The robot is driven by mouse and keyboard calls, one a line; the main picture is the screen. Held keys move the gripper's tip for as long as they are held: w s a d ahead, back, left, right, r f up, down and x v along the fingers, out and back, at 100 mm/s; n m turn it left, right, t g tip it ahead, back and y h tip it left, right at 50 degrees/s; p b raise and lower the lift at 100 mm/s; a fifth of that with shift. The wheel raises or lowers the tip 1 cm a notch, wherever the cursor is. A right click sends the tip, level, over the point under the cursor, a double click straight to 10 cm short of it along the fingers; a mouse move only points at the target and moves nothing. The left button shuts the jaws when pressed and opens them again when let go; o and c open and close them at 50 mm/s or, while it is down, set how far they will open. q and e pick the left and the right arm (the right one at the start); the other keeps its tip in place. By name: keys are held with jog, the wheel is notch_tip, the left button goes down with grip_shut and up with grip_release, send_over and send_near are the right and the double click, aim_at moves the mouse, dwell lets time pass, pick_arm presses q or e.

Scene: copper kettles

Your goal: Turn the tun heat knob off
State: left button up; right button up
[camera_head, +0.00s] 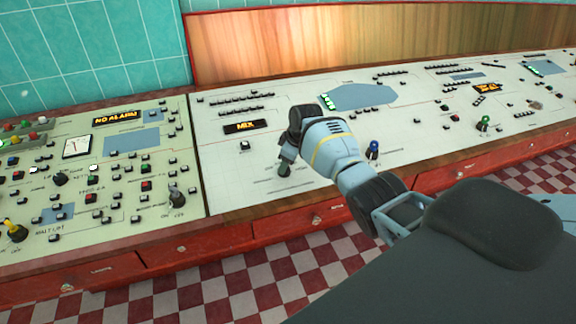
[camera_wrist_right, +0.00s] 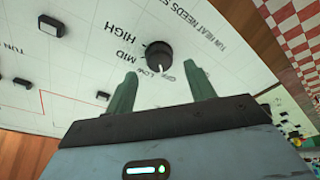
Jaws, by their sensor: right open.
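The tun heat knob (camera_wrist_right: 158,56) is round and black, with a white pointer mark, on the pale control panel in the right wrist view. OFF, LOW, MID and HIGH labels are printed around it. Its mark faces the gripper side, near LOW and OFF; I cannot tell which exactly. My right gripper (camera_wrist_right: 160,78) is open and empty, its two green-grey fingers just short of the knob, one on each side. In the head view my right gripper (camera_head: 285,166) points down at the panel's middle; the knob cannot be made out there. My left gripper is out of view.
The console carries a blue knob (camera_head: 373,148), a green knob (camera_head: 484,123), a grey lever (camera_head: 177,196), a yellow knob (camera_head: 15,231) and many small buttons. A MIX display (camera_head: 245,127) is behind and left of my gripper. Red drawers (camera_head: 245,249) line the front.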

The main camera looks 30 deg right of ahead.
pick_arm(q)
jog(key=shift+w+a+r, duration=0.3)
pick_arm(e)
jog(key=shift+v, duration=2.25)
jog(key=shift+f, duration=0.1)
